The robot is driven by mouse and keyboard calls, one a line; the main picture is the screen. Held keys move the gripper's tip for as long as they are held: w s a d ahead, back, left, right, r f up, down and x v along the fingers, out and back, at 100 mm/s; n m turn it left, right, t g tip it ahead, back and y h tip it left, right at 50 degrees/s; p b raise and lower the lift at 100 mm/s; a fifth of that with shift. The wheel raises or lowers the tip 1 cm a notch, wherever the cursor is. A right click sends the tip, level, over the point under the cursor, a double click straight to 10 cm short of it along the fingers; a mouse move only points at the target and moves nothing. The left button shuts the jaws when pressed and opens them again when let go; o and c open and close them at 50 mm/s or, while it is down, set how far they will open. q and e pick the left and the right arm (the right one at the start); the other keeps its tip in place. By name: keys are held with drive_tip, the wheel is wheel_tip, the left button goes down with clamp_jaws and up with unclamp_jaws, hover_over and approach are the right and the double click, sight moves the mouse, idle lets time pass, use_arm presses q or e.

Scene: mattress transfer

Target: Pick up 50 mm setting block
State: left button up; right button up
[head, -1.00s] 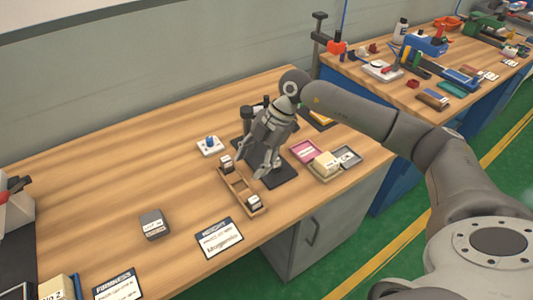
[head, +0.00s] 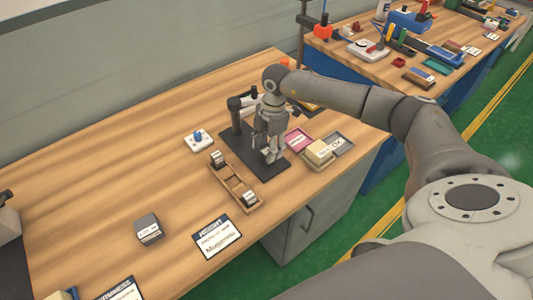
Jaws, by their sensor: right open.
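Two small dark blocks with white labels sit in a wooden rack (head: 234,183): one block (head: 217,158) at its far end and one block (head: 249,198) at its near end. A separate grey block (head: 148,230) with a white label lies on the bench to the left. The labels are too small to read, so I cannot tell which is the 50 mm setting block. My right gripper (head: 270,157) is open, pointing down over the dark stand base, right of the rack and apart from its blocks. Its fingers hide part of the stand. My left gripper is out of view.
The dark gauge stand (head: 236,117) has its post just behind my gripper. A pink tray (head: 298,140) and a tray with a cream block (head: 319,151) stand to the right. A white card (head: 217,237) lies in front. The bench's left middle is clear.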

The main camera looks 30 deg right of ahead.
drive_tip(key=shift+a+f, duration=0.15)
drive_tip(key=shift+f, duration=1.15)
drive_tip(key=shift+r, duration=0.1)
clamp_jaws()
